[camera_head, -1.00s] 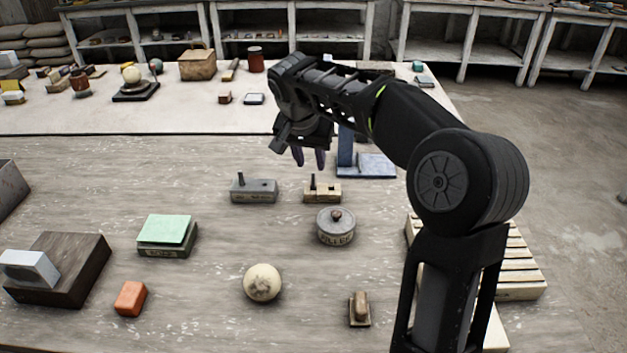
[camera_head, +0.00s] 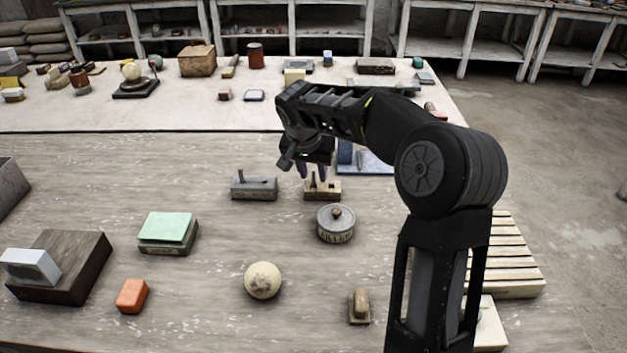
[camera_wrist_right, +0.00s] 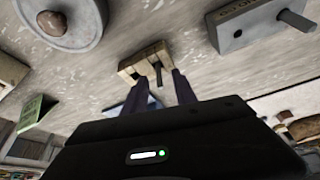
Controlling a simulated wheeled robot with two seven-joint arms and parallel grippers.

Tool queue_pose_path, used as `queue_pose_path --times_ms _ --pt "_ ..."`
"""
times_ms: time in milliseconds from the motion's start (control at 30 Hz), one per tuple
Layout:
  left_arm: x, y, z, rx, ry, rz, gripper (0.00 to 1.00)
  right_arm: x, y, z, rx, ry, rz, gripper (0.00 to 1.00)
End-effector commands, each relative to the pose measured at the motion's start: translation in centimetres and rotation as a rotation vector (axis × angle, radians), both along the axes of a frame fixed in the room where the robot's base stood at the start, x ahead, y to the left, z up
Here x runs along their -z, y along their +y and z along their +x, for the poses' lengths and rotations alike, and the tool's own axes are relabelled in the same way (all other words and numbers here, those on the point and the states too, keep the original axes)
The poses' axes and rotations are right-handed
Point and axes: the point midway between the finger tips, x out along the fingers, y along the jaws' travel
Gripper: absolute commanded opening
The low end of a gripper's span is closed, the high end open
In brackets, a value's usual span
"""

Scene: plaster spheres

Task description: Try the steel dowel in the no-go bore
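A wooden block (camera_head: 325,195) stands on the workbench, with a dark dowel (camera_wrist_right: 157,70) sticking up from it. My right gripper (camera_head: 311,173) is just above this block. In the wrist view, its two dark fingers are apart, one on each side of the line to the dowel, and nothing is held between them. Left of it is a grey block (camera_head: 254,190) with a dark pin (camera_head: 241,180) standing in it. The grey block's lettering (camera_wrist_right: 237,11) shows upside down in the wrist view and is hard to read. My left gripper is not in view.
A round lidded tin (camera_head: 336,226) stands just in front of the wooden block. A blue stand (camera_head: 366,163) is close behind on the right, partly hidden by my arm. A plaster sphere (camera_head: 262,281) and green-topped box (camera_head: 167,229) lie nearer the front.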

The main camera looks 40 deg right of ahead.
Motion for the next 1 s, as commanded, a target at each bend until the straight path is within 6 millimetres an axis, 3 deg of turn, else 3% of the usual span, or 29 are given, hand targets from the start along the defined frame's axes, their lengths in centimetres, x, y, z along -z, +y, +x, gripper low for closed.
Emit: queue_pose_path --times_ms 133,700,1000 --pt "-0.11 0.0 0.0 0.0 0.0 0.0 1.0 1.07 -0.33 0.25 -0.001 0.0 0.0 0.33" --pt "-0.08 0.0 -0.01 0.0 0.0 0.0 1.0 1.05 -0.34 0.25 0.0 0.0 0.0 0.33" --pt "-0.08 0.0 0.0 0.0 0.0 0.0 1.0 1.05 -0.34 0.25 0.0 0.0 0.0 0.1"
